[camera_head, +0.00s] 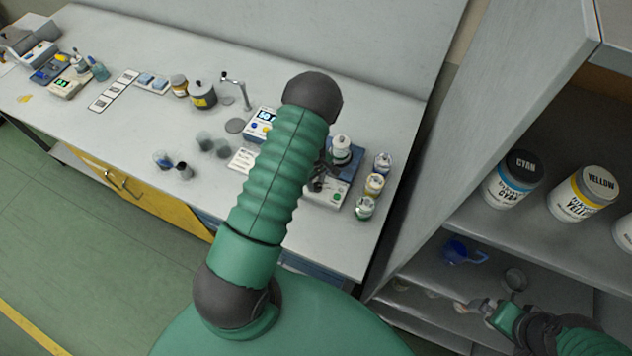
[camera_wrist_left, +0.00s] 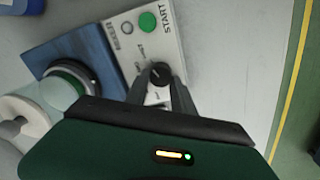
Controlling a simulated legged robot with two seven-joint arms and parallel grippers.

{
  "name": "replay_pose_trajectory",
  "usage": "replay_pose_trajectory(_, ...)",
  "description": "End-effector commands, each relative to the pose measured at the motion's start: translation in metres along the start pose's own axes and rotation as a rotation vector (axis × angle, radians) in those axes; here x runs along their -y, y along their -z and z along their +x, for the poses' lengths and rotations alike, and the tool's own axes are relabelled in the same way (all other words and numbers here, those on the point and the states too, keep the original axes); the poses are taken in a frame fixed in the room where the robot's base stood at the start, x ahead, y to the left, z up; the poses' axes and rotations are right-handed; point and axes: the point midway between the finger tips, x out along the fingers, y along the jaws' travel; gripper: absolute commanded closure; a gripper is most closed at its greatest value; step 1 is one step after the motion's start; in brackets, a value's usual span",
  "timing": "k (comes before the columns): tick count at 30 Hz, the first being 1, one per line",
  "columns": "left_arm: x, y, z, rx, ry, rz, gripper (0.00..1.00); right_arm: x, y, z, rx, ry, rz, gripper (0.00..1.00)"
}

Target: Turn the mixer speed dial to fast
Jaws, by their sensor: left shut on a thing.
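The mixer shows in the left wrist view with a blue base (camera_wrist_left: 75,45) and a pale control panel (camera_wrist_left: 183,42). The panel has a green START button (camera_wrist_left: 147,21) and a black speed dial (camera_wrist_left: 160,73). My left gripper (camera_wrist_left: 159,84) has a finger on each side of the dial and is shut on it. The dial's pointer setting is too small to read, and the fingers hide part of its scale. In the head view the mixer (camera_head: 346,176) is partly hidden behind my left arm, with my left gripper (camera_head: 318,182) over its panel. My right gripper (camera_head: 492,309) is low at the right; its fingers are unclear.
Several small lidded jars (camera_head: 374,184) stand right of the mixer. A scale with a lit display (camera_head: 262,122) and dark cups (camera_head: 205,141) are to the left. A shelf at the right holds CYAN (camera_head: 511,180) and YELLOW (camera_head: 583,194) tubs and a blue jug (camera_head: 463,251).

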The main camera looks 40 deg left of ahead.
Motion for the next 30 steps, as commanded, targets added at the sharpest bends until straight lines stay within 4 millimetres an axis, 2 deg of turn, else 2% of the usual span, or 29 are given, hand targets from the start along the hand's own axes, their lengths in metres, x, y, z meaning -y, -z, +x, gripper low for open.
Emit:
replay_pose_trajectory(2,-0.002,-0.005,0.003,0.014,-0.003,0.055,1.0,0.0,-0.002,0.009,0.0,0.0,0.0,0.0)
replay_pose_trajectory(9,-0.002,-0.006,0.0,0.015,0.0,0.072,1.0,0.0,-0.002,0.006,0.0,0.0,0.0,0.0)
replay_pose_trajectory(10,-0.002,-0.006,0.0,0.015,0.0,0.072,0.66,0.0,-0.002,0.006,0.0,0.0,0.0,0.0)
replay_pose_trajectory(14,-0.002,-0.005,0.0,0.013,0.0,0.071,0.49,0.0,-0.002,0.006,0.0,0.0,0.0,0.0)
replay_pose_trajectory(24,-0.002,-0.001,-0.002,0.01,-0.001,0.069,0.49,0.0,-0.002,0.007,0.0,0.0,0.0,0.0)
replay_pose_trajectory(26,-0.003,-0.001,-0.009,0.009,-0.003,0.07,0.49,0.0,-0.002,0.008,0.0,0.0,0.0,0.0)
replay_pose_trajectory(30,-0.004,-0.001,-0.039,0.006,-0.005,0.07,0.49,0.0,-0.003,0.012,0.0,0.0,0.0,0.0)
